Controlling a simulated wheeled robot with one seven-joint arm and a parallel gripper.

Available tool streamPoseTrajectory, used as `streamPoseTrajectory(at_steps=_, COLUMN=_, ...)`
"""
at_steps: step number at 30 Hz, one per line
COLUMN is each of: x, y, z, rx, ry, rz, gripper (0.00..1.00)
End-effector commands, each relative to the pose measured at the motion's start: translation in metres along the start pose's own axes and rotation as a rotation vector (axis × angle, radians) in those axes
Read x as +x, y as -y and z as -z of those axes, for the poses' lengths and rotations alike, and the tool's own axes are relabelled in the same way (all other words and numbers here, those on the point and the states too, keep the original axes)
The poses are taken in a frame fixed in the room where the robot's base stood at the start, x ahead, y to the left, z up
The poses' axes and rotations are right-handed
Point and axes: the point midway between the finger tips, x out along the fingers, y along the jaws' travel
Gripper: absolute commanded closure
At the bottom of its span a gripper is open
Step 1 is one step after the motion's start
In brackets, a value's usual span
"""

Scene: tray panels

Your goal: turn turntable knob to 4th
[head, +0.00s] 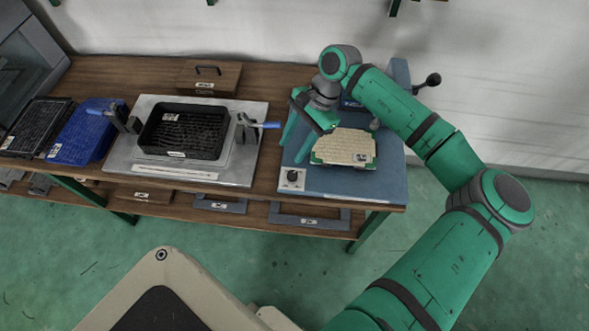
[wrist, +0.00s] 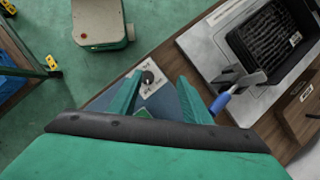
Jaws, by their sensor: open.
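The turntable knob (head: 292,177) is a small dark knob on a white plate at the front left corner of the blue turntable unit (head: 350,186). In the wrist view the knob (wrist: 148,77) shows between my fingertips, nearer the left one. The plate's markings are too small to read. A beige slab (head: 343,146) with a white label lies on the unit. My gripper (head: 291,153) is open and empty, and its fingers point down toward the knob. In the wrist view my gripper (wrist: 159,77) has its green fingers spread apart. I see no contact with the knob.
Left of the unit is a metal plate (head: 115,158) with a black tray (head: 151,148) between two blue-handled clamps. A blue tray (head: 80,139) and a dark tray (head: 37,127) lie farther left. A wooden box (head: 227,82) stands behind. The floor in front is partly open.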

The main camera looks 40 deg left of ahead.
Motion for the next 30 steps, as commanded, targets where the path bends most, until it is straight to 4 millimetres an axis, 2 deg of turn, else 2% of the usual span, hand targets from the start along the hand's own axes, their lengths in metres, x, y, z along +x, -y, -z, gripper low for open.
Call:
streamPoseTrajectory(at_steps=3, x=-0.009, y=-0.013, z=0.019, rx=0.000, ry=-0.059, rz=-0.044, gripper=0.56)
streamPoseTrajectory(at_steps=8, x=-0.006, y=-0.019, z=0.026, rx=-0.001, ry=-0.079, rz=-0.062, gripper=0.56)
streamPoseTrajectory(at_steps=11, x=0.006, y=-0.020, z=0.027, rx=-0.001, ry=-0.078, rz=-0.061, gripper=0.56)
streamPoseTrajectory(at_steps=21, x=0.064, y=-0.022, z=0.030, rx=-0.001, ry=-0.075, rz=-0.059, gripper=0.56)
streamPoseTrajectory(at_steps=30, x=0.093, y=-0.024, z=0.033, rx=0.000, ry=-0.077, rz=-0.058, gripper=0.56)
